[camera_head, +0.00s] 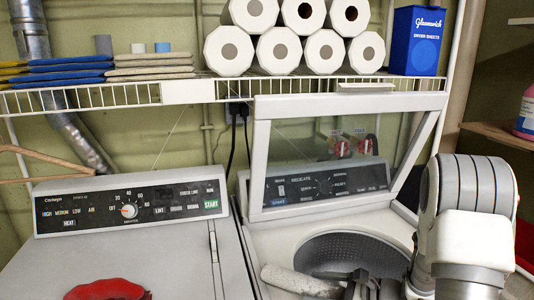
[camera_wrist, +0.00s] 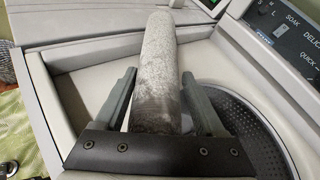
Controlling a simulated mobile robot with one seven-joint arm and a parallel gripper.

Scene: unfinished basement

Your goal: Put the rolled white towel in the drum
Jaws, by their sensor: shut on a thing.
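The rolled white towel (camera_head: 300,282) is a whitish-grey cylinder, seen low in the head view at the left edge of the washer opening. In the wrist view the towel (camera_wrist: 158,70) points away from me, its near part darker in shade. My gripper (camera_wrist: 158,92) is shut on the towel, with one finger on each side. In the head view my gripper (camera_head: 362,288) is at the bottom, partly hidden by my arm. The grey perforated drum (camera_head: 372,246) lies behind and right of the towel; it also shows in the wrist view (camera_wrist: 250,125), right of my gripper.
The washer's lid (camera_head: 262,160) stands open with a clear window. A closed machine (camera_head: 150,258) with a red cloth (camera_head: 108,290) on it adjoins on the left. A wire shelf (camera_head: 130,95) above holds white rolls, folded cloths and a blue box (camera_head: 415,42).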

